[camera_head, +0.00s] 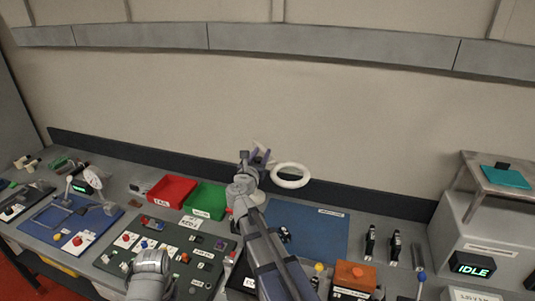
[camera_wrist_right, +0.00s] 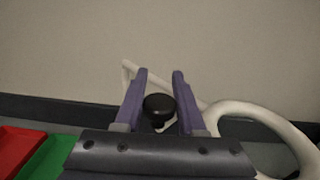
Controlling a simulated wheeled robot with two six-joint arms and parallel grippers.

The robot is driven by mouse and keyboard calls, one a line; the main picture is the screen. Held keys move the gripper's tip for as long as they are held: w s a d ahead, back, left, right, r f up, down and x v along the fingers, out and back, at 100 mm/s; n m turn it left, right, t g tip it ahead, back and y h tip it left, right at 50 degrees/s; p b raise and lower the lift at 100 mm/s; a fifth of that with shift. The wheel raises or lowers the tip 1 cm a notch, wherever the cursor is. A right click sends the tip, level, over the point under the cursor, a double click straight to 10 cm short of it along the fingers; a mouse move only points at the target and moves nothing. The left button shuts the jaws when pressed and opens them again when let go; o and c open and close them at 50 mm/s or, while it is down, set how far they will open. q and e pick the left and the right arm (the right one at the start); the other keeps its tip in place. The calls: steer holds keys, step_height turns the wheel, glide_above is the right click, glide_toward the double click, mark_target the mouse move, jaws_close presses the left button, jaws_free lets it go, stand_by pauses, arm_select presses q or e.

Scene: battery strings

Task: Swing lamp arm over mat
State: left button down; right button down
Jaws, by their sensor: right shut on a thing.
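The lamp has a white ring head (camera_head: 290,176), which shows large at the right of the right wrist view (camera_wrist_right: 262,122). Its thin white arm (camera_wrist_right: 128,75) runs behind my fingers. My right gripper (camera_head: 259,157) is at the back of the bench, just left of the ring. It is shut on the lamp's black knob (camera_wrist_right: 158,106), which sits between the purple fingers. The blue mat (camera_head: 325,244) lies flat on the bench, in front of and to the right of the ring. My right forearm covers its left part. My left gripper's fingers do not show.
A red bin (camera_head: 171,190) and a green bin (camera_head: 206,201) stand left of my right gripper. A dark panel with several buttons (camera_head: 185,243) lies in front of them.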

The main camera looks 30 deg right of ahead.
mark_target(255, 161)
steer(key=shift+w+a+h, duration=0.1)
steer(key=shift+a+h, duration=0.2)
steer(key=c, duration=0.5)
jaws_free()
steer(key=v, duration=0.7)
steer(key=shift+s+a+r, duration=0.1)
steer(key=shift+s+a, duration=0.2)
